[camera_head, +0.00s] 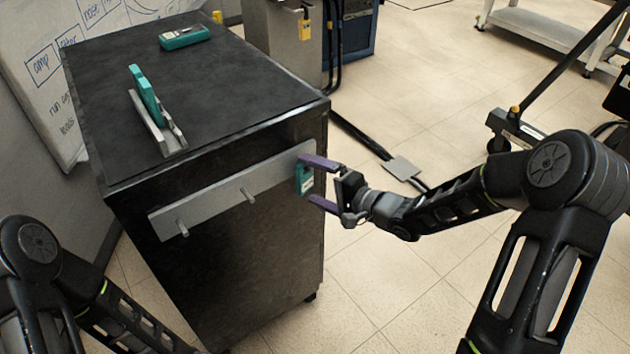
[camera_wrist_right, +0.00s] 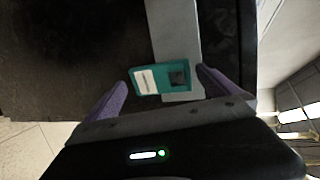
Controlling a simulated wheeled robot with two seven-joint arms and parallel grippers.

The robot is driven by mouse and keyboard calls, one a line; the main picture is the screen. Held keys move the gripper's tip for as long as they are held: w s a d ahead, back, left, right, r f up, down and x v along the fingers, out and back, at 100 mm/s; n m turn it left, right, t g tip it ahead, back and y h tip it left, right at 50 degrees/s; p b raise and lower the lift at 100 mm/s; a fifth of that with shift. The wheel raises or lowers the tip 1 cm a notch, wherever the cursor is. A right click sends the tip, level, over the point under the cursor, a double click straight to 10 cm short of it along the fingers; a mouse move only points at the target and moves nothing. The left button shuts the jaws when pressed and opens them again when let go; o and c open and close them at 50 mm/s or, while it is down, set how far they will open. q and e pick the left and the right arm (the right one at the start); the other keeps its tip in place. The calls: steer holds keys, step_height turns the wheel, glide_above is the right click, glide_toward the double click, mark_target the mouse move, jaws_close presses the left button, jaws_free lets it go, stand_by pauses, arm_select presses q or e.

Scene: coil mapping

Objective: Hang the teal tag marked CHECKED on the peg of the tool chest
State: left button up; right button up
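The black tool chest (camera_head: 240,250) has a grey strip (camera_head: 215,198) across its upper front. Two bare pegs (camera_head: 182,228) (camera_head: 247,195) stick out of the strip. A teal tag (camera_head: 305,178) with a pale label is against the strip's right end; its lettering is too small to read, and any peg behind it is hidden. My right gripper (camera_head: 324,182) is open, its purple fingers above and below the tag. In the right wrist view, the tag (camera_wrist_right: 162,78) sits between the spread fingertips, with small gaps visible. My left gripper is out of view.
On the chest top, a grey holder (camera_head: 160,132) carries an upright teal piece (camera_head: 146,95), and a teal device (camera_head: 184,37) lies farther back. A whiteboard (camera_head: 50,60) leans behind the chest. Floor right of the chest is open, with a dark cable (camera_head: 360,137) across it.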

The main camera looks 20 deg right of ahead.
steer(key=shift+s, duration=0.1)
steer(key=v, duration=0.7)
steer(key=shift+s+d, duration=0.25)
stand_by(0.4)
